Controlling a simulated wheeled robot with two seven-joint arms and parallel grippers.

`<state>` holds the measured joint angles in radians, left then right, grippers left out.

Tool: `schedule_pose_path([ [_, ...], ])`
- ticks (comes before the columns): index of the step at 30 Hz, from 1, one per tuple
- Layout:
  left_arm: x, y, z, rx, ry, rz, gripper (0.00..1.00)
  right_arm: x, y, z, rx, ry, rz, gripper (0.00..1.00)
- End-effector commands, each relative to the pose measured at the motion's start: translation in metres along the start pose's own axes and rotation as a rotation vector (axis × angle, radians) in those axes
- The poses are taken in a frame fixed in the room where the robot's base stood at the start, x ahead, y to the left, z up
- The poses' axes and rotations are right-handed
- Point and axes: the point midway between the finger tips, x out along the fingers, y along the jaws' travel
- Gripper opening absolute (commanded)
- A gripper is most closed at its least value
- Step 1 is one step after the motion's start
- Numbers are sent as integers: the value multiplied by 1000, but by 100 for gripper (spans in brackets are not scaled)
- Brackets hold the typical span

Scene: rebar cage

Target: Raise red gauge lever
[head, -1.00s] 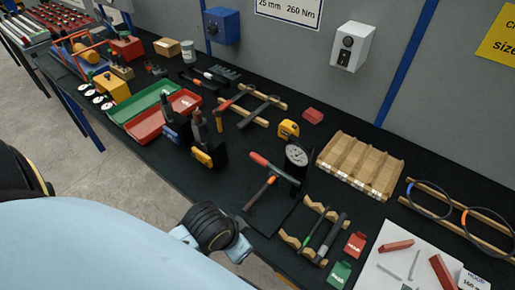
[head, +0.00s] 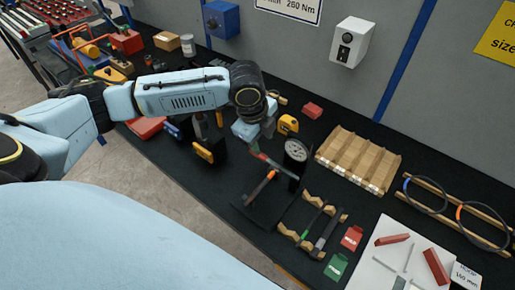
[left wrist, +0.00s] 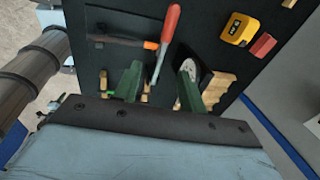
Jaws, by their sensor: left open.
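The red-handled lever (head: 273,162) runs from beneath my left gripper toward the base of the round white dial gauge (head: 296,150). Its tilt is hard to read. In the left wrist view its red grip (left wrist: 171,24) lies beyond the fingertips, and its steel shaft (left wrist: 159,64) shows between the green fingers. My left gripper (head: 255,146) is open above the lever; I cannot tell whether it touches. In the left wrist view the gripper (left wrist: 160,82) has its fingers apart, and the right finger partly hides the gauge dial (left wrist: 190,66). My right gripper is not in view.
A tool with an orange band (head: 261,186) lies close beside the lever. A yellow tape measure (head: 288,124) and red block (head: 312,110) lie behind. A wooden rack (head: 358,160) stands right of the gauge, and a small notched stand with tools (head: 313,222) in front.

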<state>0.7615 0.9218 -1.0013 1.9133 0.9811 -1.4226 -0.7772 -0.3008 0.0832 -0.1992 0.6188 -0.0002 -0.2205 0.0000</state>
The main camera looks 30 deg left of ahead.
Motion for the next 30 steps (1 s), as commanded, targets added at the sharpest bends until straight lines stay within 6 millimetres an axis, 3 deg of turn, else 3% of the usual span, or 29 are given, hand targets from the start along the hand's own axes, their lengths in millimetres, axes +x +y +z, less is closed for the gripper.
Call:
schedule_pose_path([
  [3, -17, -10, 26, 22, -33, 13, 41, -2, 0, -1, 0, 1, 0, 36],
  [7, -22, -12, 36, 32, -42, 24, 41, -2, 0, -1, 0, 2, 0, 36],
  [10, -15, -12, 38, 32, -42, 27, 41, -2, 0, -1, 0, 2, 0, 36],
  [24, 76, -10, 40, 31, -42, 26, 41, -3, -3, -3, 1, 4, -4, 36],
  [30, 102, -9, 42, 31, -42, 25, 41, -3, -5, -3, 2, 5, -7, 36],
])
